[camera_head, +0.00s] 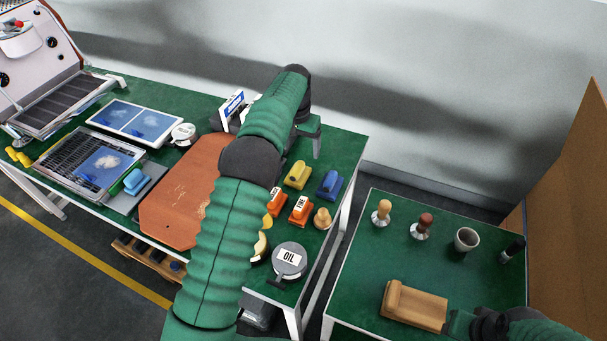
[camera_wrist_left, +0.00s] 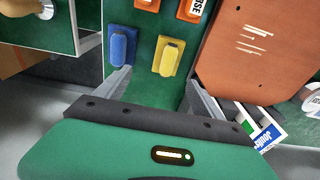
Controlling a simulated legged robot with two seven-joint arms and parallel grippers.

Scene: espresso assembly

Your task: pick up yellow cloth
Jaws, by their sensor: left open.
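The yellow cloth (camera_head: 297,175) is a small folded block on the green table, to the right of my left arm in the head view. In the left wrist view the yellow cloth (camera_wrist_left: 168,58) lies just beyond the fingertips, between their lines, with the blue cloth (camera_wrist_left: 122,47) to its left. My left gripper (camera_wrist_left: 155,88) is open and empty, apart from the cloth. In the head view my left forearm hides most of that gripper; a finger shows near the table's back edge. Part of my right arm (camera_head: 490,325) shows at the lower right; its jaws are not clear.
The blue cloth (camera_head: 329,185) sits close beside the yellow one. Orange labelled blocks (camera_head: 299,209), a wooden tamper (camera_head: 322,218) and an OIL container (camera_head: 289,260) stand in front. A brown board (camera_head: 175,205) lies left. A second table (camera_head: 365,270) holds tampers, a cup and a wooden block.

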